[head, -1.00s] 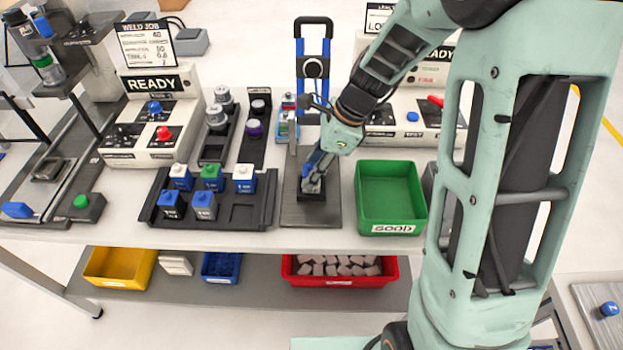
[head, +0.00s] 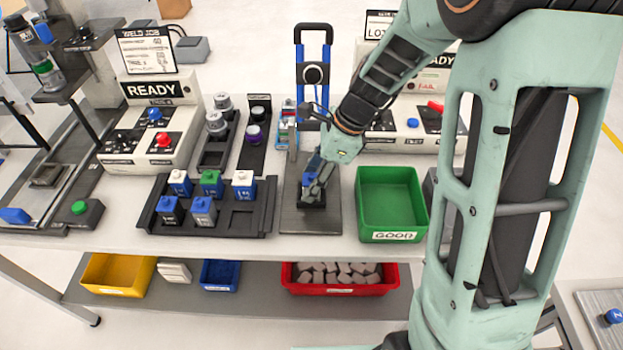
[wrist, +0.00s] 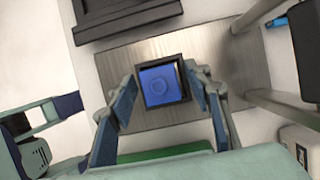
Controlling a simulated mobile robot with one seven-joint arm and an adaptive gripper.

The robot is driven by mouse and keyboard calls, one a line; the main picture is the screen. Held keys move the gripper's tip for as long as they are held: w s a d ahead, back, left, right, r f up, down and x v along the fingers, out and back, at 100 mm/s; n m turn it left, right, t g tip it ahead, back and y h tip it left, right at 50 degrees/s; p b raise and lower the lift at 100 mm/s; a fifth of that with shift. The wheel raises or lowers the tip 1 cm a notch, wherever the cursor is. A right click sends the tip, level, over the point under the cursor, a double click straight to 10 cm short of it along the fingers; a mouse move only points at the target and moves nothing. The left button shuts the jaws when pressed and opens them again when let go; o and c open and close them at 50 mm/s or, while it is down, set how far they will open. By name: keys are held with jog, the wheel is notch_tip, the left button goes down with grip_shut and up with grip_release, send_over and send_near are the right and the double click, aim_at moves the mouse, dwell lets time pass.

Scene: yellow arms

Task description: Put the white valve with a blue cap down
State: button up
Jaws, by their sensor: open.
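The valve's blue square cap (wrist: 163,84) shows from above in the wrist view, inside a dark square holder on a metal plate (wrist: 205,58). Its white body is hidden from above. My gripper (wrist: 165,98) is open, with one finger on each side of the holder and visible gaps between the fingers and the cap. In the head view my gripper (head: 317,182) is low over the same plate (head: 320,221), and it largely hides the valve and holder there.
A green bin (head: 390,199) marked GOOD stands right of the plate. A dark tray (head: 246,222) with several capped valves stands to the left. A blue-framed stand (head: 300,70) and a control box (head: 410,127) are behind. The plate's front part is bare.

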jog(key=v, duration=1.2)
jog(key=shift+p, duration=0.45)
